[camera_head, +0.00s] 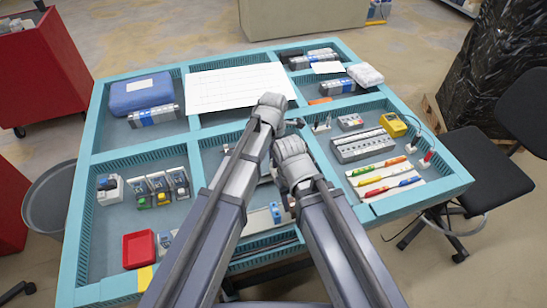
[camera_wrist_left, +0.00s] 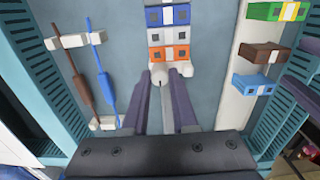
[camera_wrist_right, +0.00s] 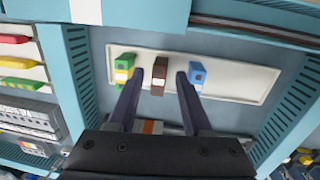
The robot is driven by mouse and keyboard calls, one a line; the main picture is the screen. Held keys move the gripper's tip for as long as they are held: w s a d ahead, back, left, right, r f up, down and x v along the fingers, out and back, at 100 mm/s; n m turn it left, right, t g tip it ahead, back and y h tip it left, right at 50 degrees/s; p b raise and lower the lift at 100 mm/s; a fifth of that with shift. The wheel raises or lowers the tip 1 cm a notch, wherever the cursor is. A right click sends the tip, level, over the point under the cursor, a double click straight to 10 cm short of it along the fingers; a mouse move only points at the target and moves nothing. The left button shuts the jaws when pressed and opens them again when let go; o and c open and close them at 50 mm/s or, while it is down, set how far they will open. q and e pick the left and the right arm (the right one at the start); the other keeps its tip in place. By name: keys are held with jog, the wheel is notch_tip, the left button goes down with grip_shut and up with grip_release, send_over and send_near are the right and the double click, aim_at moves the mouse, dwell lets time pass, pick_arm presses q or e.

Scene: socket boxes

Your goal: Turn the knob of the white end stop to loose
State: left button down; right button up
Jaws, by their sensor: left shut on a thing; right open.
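The white end stop (camera_wrist_left: 186,69) sits at the near end of a row of terminal blocks in the left wrist view, right below an orange block (camera_wrist_left: 168,53). Its white knob (camera_wrist_left: 163,76) shows between the fingertips of my left gripper (camera_wrist_left: 162,80), which is shut on it. My right gripper (camera_wrist_right: 158,77) is open and empty. Its fingertips stand either side of a brown terminal block (camera_wrist_right: 160,72), without a visible hold on it. In the head view my arms hide both gripper tips and the end stop.
A white strip (camera_wrist_right: 235,80) carries green, brown and blue blocks. Blue (camera_wrist_left: 104,80) and brown (camera_wrist_left: 79,82) screwdrivers rest left of the block row. Slotted teal dividers (camera_wrist_left: 50,90) bound the compartment. The head view shows a red bin (camera_head: 138,248) and a yellow meter (camera_head: 393,124).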

pick_arm(q)
jog(key=c, duration=1)
grip_release()
pick_arm(e)
jog(key=shift+r, duration=0.1)
pick_arm(q)
notch_tip(320, 180, up, 8)
jog(key=p, duration=0.8)
jog(key=shift+f, duration=0.1)
pick_arm(e)
notch_tip(320, 180, up, 8)
jog(key=shift+f, duration=0.2)
